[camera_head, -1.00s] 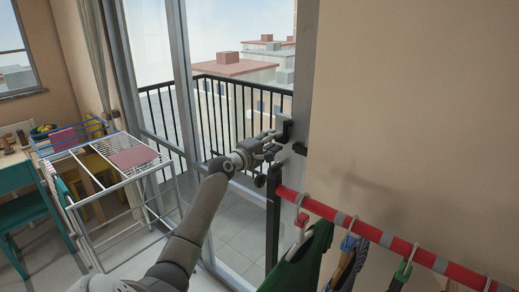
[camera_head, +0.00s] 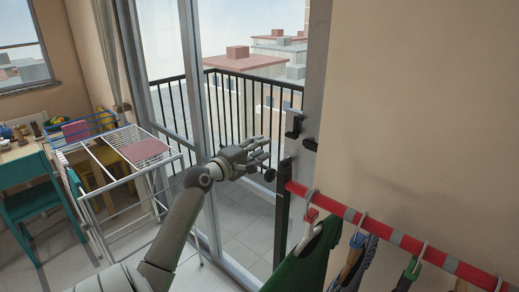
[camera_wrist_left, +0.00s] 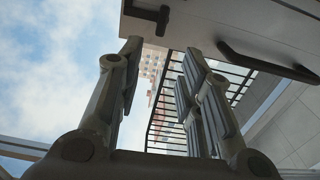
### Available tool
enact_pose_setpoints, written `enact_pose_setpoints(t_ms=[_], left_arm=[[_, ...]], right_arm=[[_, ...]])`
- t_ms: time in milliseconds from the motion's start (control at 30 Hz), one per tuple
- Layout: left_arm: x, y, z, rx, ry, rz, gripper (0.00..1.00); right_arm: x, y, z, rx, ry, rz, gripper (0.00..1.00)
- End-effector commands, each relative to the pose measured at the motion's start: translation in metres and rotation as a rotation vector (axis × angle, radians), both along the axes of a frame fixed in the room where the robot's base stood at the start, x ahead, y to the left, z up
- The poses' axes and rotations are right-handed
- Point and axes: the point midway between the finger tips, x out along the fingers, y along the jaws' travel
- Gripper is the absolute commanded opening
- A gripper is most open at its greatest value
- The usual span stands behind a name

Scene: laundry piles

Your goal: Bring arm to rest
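My left arm (camera_head: 180,225) reaches in from the bottom left of the head view. My left gripper (camera_head: 266,151) is in front of the glass balcony door, a little left of and below the black door handle (camera_head: 293,125). The gripper looks empty. In the left wrist view its two fingers (camera_wrist_left: 162,55) stand apart with nothing between them. A dark handle also shows in the left wrist view (camera_wrist_left: 265,65), apart from the fingers. My right gripper is in neither view.
A red clothes rail (camera_head: 352,215) with hanging garments (camera_head: 305,262) stands at the lower right, close to the gripper. A white drying rack (camera_head: 100,190) and a teal chair (camera_head: 32,205) are at the left. A balcony railing (camera_head: 240,105) is behind the glass.

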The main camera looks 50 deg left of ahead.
Motion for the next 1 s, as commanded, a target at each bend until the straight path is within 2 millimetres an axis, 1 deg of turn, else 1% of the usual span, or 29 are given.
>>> enact_pose_setpoints(t_ms=[433, 467, 567, 667, 700, 767, 800, 833, 867, 900, 967, 1000], left_arm=[[0.001, 0.0, -0.002, 0.001, 0.002, 0.0, 0.34], [0.001, 0.0, -0.004, 0.001, 0.006, 0.002, 0.34], [0.004, 0.001, -0.028, 0.013, 0.042, 0.01, 0.34], [0.008, 0.002, -0.078, 0.046, 0.122, 0.026, 0.34], [0.009, 0.001, -0.104, 0.067, 0.165, 0.031, 0.34], [0.009, -0.001, -0.147, 0.103, 0.235, 0.037, 0.34], [0.007, -0.004, -0.175, 0.129, 0.283, 0.037, 0.34], [0.006, -0.006, -0.196, 0.151, 0.319, 0.036, 0.34], [0.003, -0.009, -0.217, 0.173, 0.355, 0.034, 0.34], [0.0, -0.013, -0.245, 0.202, 0.402, 0.029, 0.34], [-0.008, -0.021, -0.286, 0.247, 0.474, 0.014, 0.34], [-0.014, -0.027, -0.313, 0.279, 0.52, 0.003, 0.34]], right_arm=[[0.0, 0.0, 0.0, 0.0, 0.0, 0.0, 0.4], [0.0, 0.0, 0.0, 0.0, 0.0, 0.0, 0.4], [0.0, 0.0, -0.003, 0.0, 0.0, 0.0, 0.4], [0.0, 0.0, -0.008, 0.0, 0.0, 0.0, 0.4], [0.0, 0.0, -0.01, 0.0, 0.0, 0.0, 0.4], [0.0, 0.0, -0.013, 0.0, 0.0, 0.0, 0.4], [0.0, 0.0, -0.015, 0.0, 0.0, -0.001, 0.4], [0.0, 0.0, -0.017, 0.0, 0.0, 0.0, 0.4], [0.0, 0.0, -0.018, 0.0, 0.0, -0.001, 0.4], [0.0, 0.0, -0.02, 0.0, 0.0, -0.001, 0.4], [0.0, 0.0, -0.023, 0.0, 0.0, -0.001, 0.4], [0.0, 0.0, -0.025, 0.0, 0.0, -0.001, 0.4]])
